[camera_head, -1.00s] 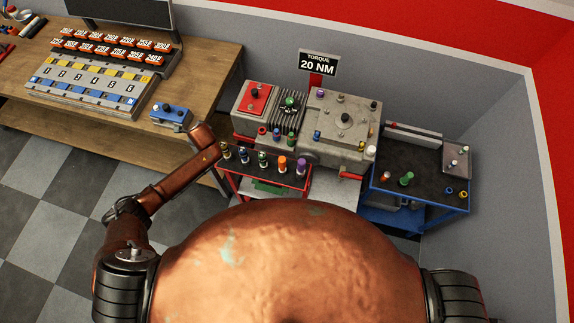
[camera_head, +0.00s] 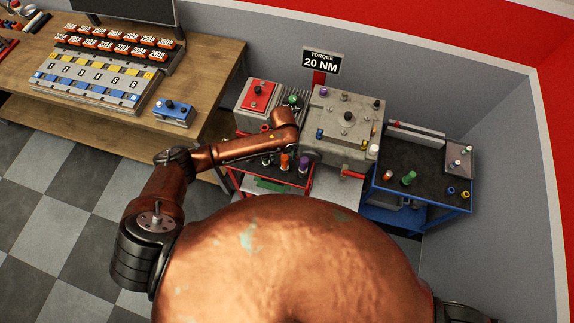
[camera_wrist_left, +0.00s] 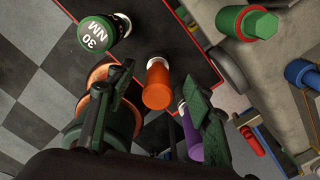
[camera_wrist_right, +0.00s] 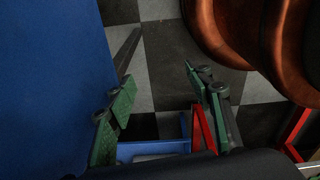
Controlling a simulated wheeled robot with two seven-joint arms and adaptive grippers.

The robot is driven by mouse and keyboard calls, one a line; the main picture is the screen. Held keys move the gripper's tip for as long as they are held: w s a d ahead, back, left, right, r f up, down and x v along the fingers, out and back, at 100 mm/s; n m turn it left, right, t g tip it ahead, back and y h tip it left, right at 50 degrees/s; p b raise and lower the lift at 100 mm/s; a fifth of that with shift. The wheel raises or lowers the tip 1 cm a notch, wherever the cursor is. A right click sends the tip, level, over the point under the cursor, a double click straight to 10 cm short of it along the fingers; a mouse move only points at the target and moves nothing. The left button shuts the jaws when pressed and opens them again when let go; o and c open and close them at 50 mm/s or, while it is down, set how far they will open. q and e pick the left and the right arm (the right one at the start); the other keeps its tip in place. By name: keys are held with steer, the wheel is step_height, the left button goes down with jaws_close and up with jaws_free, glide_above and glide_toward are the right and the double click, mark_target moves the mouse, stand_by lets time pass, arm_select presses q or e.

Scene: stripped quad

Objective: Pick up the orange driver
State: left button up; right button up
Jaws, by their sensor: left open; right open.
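The orange driver (camera_head: 285,163) stands upright on the small red-edged cart, in a row with other drivers. In the left wrist view its orange handle (camera_wrist_left: 157,88) lies between the spread fingers of my left gripper (camera_wrist_left: 160,108). The fingers are open, with a gap on both sides of the handle. In the head view my left forearm reaches over the row and hides some of it; the left fingers cannot be made out there. My right gripper (camera_wrist_right: 162,95) is open and empty, low beside a blue surface (camera_wrist_right: 45,80).
A purple driver (camera_wrist_left: 190,140) stands close by, partly behind one left finger. A green driver marked 30 NM (camera_wrist_left: 102,34) is on the other side. The grey machine (camera_head: 338,125) stands behind the cart. A blue cart (camera_head: 440,200) is at right, the wooden workbench (camera_head: 215,60) at left.

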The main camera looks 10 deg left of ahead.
mark_target(285, 165)
arm_select(q)
steer(key=f, duration=0.2)
steer(key=f+p, duration=0.1)
steer(key=f, duration=0.4)
steer(key=shift+s+d+f+p, duration=0.25)
steer(key=shift+s+f+p, duration=0.05)
steer(key=shift+s+f, duration=0.1)
steer(key=shift+r, duration=0.1)
jaws_close()
